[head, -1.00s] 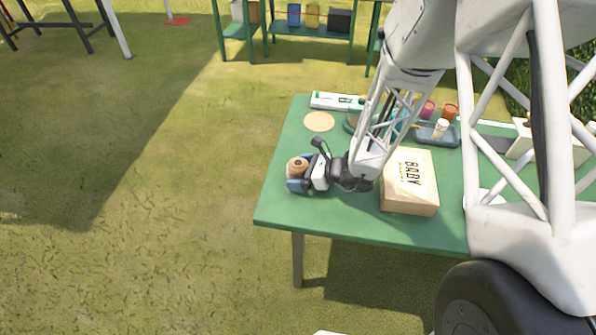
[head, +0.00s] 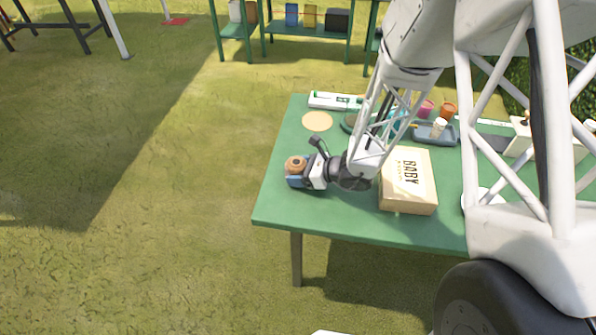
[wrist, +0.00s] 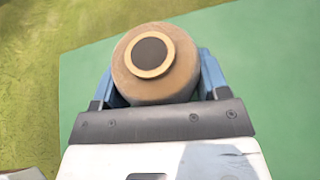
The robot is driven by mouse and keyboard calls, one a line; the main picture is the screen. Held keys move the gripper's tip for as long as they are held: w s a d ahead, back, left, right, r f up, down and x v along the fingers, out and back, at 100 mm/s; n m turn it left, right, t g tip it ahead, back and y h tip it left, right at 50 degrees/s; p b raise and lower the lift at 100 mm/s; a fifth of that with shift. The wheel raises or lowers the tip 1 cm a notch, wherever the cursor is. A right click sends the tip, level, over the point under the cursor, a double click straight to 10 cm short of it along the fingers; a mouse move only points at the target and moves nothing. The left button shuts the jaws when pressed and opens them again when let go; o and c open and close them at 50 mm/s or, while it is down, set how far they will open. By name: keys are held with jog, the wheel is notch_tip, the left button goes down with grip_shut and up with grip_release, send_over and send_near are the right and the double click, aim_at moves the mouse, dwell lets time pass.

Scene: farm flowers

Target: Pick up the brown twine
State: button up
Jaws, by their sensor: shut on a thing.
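The brown twine (head: 295,164) is a tan spool with a dark round centre, near the left end of the green table. In the wrist view the twine (wrist: 156,66) sits between the two blue fingers, its ringed end facing the camera. My gripper (head: 296,178) is shut on it, with a finger against each side. The gripper (wrist: 158,84) hides the lower part of the spool. I cannot tell whether the spool touches the table.
The green table (head: 330,225) has a wooden box marked "BABY" (head: 407,180) right of my gripper. A round tan disc (head: 317,121) and a white box (head: 335,100) lie behind. A grey-blue tray (head: 436,133) stands farther right. The table's front left corner is clear.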

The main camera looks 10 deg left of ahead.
aim_at(301, 164)
jog(key=shift+r, duration=0.9)
jog(key=shift+s+r, duration=0.1)
jog(key=shift+r, duration=0.75)
jog(key=s+d, duration=0.2)
jog(key=s, duration=0.2)
jog(key=s+d, duration=0.3)
jog(key=s, duration=0.2)
jog(key=s+d+r, duration=0.1)
jog(key=s+d, duration=0.1)
jog(key=s, duration=0.3)
jog(key=shift+d+r, duration=0.1)
jog(key=shift+d, duration=0.15)
